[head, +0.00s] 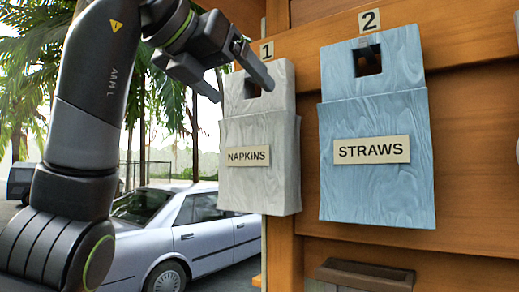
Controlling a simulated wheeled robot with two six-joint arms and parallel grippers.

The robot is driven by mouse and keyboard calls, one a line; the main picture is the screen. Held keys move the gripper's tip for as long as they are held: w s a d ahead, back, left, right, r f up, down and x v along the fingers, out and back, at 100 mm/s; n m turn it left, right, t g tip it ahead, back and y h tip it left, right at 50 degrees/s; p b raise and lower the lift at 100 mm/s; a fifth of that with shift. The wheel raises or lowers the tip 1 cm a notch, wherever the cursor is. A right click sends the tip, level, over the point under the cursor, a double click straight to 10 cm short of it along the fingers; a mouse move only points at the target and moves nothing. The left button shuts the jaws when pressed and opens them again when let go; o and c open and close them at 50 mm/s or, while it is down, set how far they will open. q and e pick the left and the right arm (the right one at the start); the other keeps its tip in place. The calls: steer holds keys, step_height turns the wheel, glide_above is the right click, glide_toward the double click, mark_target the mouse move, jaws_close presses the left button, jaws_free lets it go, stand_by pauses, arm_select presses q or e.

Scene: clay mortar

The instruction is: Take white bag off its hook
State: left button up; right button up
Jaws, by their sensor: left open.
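The white bag (260,165) hangs on the wooden wall below the number 1 label. My left gripper (246,88) is open at the upper left of the white bag. My right gripper is out of view.
The wooden wall (470,150) fills the right side. A brown-topped box (364,276) sits below the blue bag. A silver car (190,235) and palm trees stand outside at the left, beyond the wall's edge.

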mark_target(255, 99)
arm_select(q)
steer(key=shift+w+d, duration=0.25)
steer(key=shift+w, duration=0.1)
steer(key=shift+w+f, duration=0.15)
steer(key=p+x, duration=0.2)
steer(key=x, duration=0.1)
steer(key=p+x, duration=0.1)
steer(key=shift+w+d+r, duration=0.2)
steer(key=shift+d+r, duration=0.1)
steer(key=shift+d, duration=0.15)
steer(key=shift+w+d+f, duration=0.2)
steer(key=shift+w+f, duration=0.05)
steer(key=shift+w, duration=0.1)
steer(key=shift+s+a, duration=0.1)
steer(key=shift+c, duration=1.2)
steer(key=c, duration=0.8)
steer(key=shift+r, duration=0.1)
